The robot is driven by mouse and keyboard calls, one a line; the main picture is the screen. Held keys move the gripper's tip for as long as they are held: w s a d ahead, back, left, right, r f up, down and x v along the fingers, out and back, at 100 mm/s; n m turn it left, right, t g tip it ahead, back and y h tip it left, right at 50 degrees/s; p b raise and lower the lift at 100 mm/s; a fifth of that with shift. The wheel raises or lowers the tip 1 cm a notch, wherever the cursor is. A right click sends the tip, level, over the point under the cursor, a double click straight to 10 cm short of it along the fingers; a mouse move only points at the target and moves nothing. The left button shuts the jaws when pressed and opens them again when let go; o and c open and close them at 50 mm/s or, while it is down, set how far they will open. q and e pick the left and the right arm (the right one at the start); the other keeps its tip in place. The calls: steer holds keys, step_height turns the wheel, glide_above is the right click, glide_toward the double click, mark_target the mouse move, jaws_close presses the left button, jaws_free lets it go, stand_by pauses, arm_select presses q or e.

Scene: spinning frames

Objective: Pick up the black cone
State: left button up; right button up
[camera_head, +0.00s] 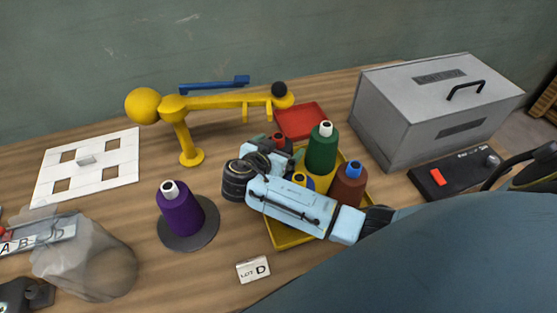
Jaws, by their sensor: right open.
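A dark cone with a red tip (279,138), which looks like the black cone, stands at the back left of the yellow tray (285,240). It is partly hidden by my right gripper and by its neighbours. My right gripper (273,157), on a light blue arm reaching in from the right, is open close in front of the cone. I cannot tell whether the fingers are around it or beside it. A green cone (321,150), a brown cone with a blue tip (348,187) and a yellow cone (320,178) stand close by. My left gripper is not in view.
A purple cone (180,212) stands on a dark round base (205,238). A yellow stand with an arm (215,102) rises behind. A red tray (301,121), a grey metal box (420,105), a translucent container (85,265) and a "LOT D" card (253,269) are around.

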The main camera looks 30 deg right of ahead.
steer(key=c, duration=1.8)
steer(key=shift+r, duration=0.1)
steer(key=shift+c, duration=0.6)
